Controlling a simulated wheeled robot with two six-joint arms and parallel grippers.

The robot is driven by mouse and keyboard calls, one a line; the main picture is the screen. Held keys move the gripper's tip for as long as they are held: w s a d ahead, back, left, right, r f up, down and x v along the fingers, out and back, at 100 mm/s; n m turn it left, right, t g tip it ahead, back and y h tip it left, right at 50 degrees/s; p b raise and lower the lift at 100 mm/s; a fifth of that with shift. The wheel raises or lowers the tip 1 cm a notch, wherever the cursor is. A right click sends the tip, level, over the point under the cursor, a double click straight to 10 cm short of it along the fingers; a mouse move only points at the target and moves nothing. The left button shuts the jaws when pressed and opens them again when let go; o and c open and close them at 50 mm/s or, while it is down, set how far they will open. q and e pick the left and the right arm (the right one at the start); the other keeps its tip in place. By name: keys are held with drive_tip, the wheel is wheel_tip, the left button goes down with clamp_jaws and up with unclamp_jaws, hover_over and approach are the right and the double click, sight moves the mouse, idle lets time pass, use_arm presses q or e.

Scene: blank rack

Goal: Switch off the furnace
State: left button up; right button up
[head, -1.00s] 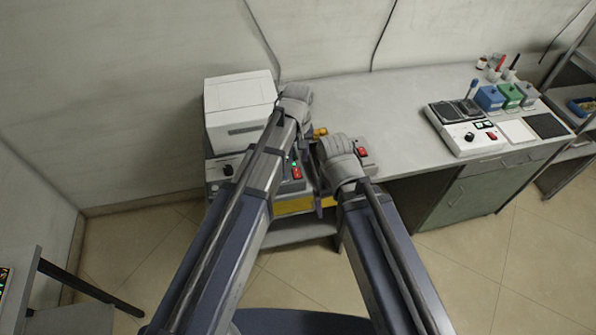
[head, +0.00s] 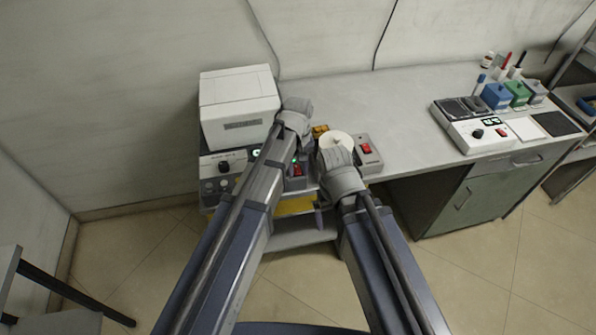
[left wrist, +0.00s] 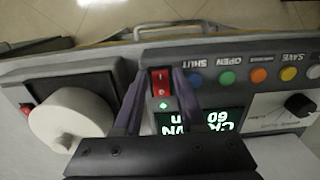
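The furnace is the white box (head: 240,110) at the back left, with a grey control panel below and in front of it. In the left wrist view the panel appears upside down, with a red rocker switch (left wrist: 161,82), a lit green lamp (left wrist: 163,106) and a lit display (left wrist: 210,122). My left gripper (left wrist: 159,76) has its two fingers apart, one on each side of the red switch; I cannot tell whether they touch it. My right gripper (head: 338,160) is in front of a white round plate; its fingertips are hidden.
The white round-topped device (left wrist: 70,125) with its own red switch (head: 366,149) stands close beside the panel. Coloured buttons (left wrist: 227,78) and a black knob (left wrist: 299,105) lie to the other side. Another instrument (head: 470,125) stands on the right of the bench; the bench middle is clear.

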use_arm(q)
clamp_jaws()
idle(0.3)
